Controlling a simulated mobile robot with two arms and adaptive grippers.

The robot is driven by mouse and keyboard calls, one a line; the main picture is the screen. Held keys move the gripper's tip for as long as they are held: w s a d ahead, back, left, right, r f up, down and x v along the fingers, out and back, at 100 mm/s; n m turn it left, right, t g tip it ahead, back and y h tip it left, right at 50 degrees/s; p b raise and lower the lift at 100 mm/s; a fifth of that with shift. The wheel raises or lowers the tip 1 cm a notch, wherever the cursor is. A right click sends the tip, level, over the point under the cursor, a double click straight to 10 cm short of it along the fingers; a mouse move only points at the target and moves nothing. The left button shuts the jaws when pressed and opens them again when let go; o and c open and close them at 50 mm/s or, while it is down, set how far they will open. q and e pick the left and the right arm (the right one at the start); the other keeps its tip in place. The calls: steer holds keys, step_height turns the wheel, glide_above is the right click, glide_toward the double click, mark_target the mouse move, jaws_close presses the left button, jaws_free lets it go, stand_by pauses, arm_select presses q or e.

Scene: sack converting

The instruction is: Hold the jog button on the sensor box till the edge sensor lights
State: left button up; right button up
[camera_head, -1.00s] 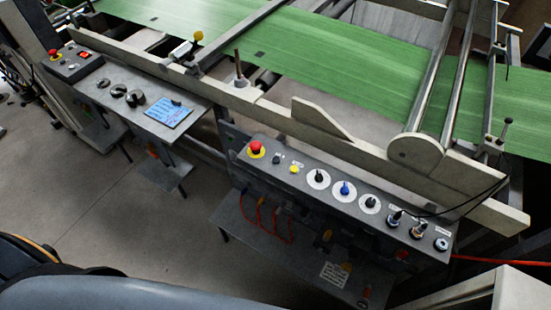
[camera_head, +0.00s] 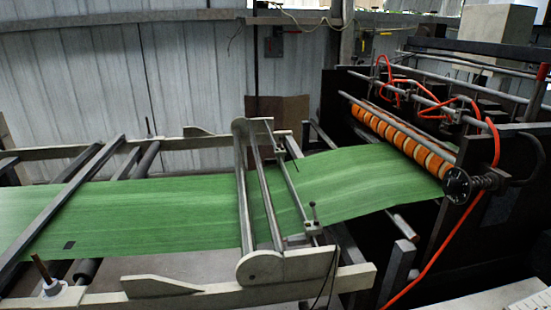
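A green woven web (camera_head: 165,215) runs across the machine frame from the left and up into the dark machine at the right. A dark square mark (camera_head: 69,245) shows on the web near the left. A small bracket with thin upright rods (camera_head: 313,222) stands by the web's near edge, beside the roller frame; I cannot tell whether it is the edge sensor, and no light shows on it. The sensor box and its jog button are out of view. Neither of my grippers is in view.
A pale side rail (camera_head: 205,300) runs along the near side. The roller frame's rounded end plate (camera_head: 262,265) rises from it. Orange-and-white rollers (camera_head: 400,135) and a red hose (camera_head: 440,255) are at the dark machine. A corrugated wall (camera_head: 100,80) closes the back.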

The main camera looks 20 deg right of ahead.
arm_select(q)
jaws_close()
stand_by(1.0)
